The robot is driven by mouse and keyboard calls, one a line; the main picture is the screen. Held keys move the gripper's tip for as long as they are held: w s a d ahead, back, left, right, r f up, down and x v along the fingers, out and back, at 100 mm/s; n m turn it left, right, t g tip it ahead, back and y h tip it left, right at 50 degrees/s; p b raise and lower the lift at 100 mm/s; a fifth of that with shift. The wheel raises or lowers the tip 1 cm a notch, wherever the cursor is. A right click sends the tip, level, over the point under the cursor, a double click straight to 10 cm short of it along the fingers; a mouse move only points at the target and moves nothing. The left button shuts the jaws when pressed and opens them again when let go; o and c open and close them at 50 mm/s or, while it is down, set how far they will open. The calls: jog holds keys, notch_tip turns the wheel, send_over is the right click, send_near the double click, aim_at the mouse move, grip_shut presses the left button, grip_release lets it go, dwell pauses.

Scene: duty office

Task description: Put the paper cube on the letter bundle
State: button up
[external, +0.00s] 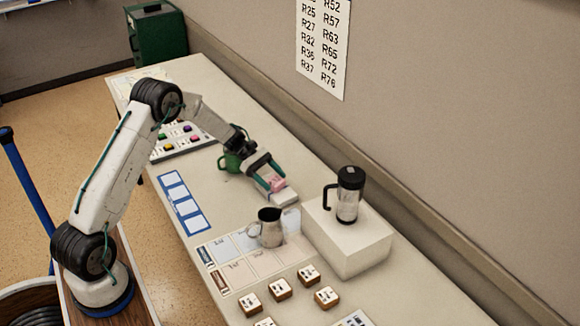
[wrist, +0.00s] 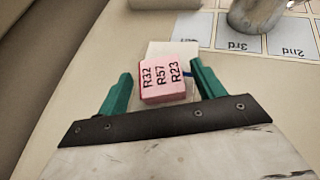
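The paper cube (wrist: 163,80) is a pink block with black codes on its top, seen in the wrist view between the two green fingers. It also shows as a pink patch in the external view (external: 277,184). My gripper (wrist: 162,78) is open around it, with a gap visible at each side. The white letter bundle (wrist: 172,49) with a bit of blue band shows past and beneath the cube, which appears to rest on it. The bundle's near end shows in the external view (external: 286,199); the rest is hidden by the cube and gripper.
A metal jug (external: 268,229) stands on the marked card close by. A white box (external: 347,240) bears a black-lidded flask (external: 348,196). A green mug (external: 231,162) stands behind my gripper. Several stamps (external: 280,289) are at the front. The table beside the blue card strip (external: 183,203) is clear.

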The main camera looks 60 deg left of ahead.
jog(key=shift+r, duration=0.2)
jog(key=v, duration=1.2)
jog(key=shift+d, duration=0.1)
